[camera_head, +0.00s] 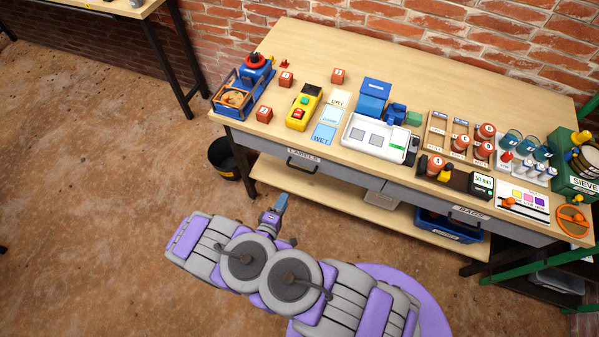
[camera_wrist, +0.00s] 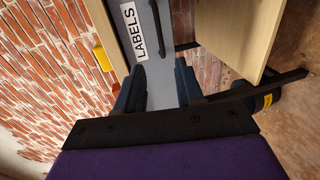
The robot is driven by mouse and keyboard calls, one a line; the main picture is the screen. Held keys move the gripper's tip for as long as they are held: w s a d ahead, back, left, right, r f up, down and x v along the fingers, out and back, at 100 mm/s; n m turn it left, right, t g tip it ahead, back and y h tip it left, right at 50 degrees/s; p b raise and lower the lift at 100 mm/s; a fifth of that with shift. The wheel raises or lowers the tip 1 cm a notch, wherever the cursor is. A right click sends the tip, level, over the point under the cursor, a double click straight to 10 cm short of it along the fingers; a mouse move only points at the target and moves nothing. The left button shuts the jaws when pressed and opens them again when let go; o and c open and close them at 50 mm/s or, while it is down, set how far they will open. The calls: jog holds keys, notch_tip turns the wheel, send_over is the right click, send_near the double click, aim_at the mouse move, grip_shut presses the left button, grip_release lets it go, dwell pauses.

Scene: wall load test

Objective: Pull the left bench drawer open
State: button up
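The left bench drawer has a grey front (camera_head: 330,171) with a "LABELS" tag and a dark bar handle (camera_head: 300,164). It looks closed under the bench top. In the wrist view the drawer front (camera_wrist: 165,72) stands ahead between the fingers, with its white label (camera_wrist: 140,33) upper left of centre. A thin dark strip beside the label appears to be the handle (camera_wrist: 157,17). My gripper (camera_head: 281,203) is in front of and below the drawer in the head view, apart from the handle. In the wrist view its two dark fingers (camera_wrist: 160,75) are spread, with nothing held.
The wooden bench top (camera_head: 290,50) carries blocks, a yellow button box, trays and jars. A right drawer (camera_head: 470,213) tagged "BAGS" is beside it. A lower shelf (camera_head: 330,196) juts out below. A black bucket (camera_head: 222,158) stands by the left leg. The floor in front is clear.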

jog(key=b+x, duration=0.2)
jog(key=x, duration=1.3)
jog(key=shift+w+d, duration=0.15)
jog(key=shift+w, duration=0.2)
grip_shut()
jog(key=shift+s+b, duration=0.1)
jog(key=shift+b, duration=0.2)
